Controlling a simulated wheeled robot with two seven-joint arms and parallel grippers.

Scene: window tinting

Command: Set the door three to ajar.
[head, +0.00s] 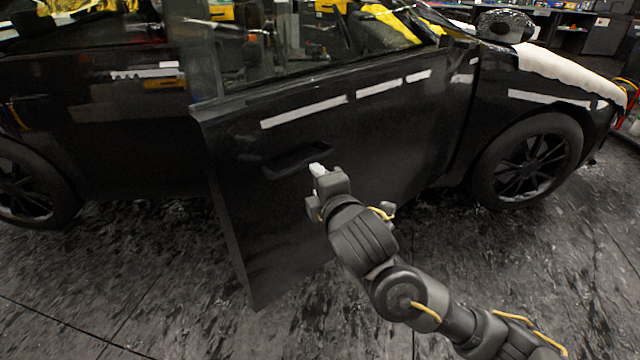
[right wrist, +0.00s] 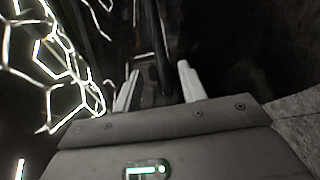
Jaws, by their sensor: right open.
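The black car's front door (head: 390,120) stands partly open in the head view, its rear edge swung out from the body toward me. Its recessed handle (head: 297,160) is on the outer panel near that edge. My right gripper (head: 318,170) is at the front end of the handle, close to the panel. In the right wrist view the two pale fingers of this gripper (right wrist: 158,88) are spread apart. A dark upright bar (right wrist: 161,45) shows between and beyond them; I cannot tell whether it touches either finger. My left gripper is not in view.
The rear door (head: 100,110) lies flush to the left. A front wheel (head: 528,162) and a side mirror (head: 504,26) are at right. A pale cover (head: 560,68) lies on the hood. The grey floor (head: 150,290) in front of the car is clear.

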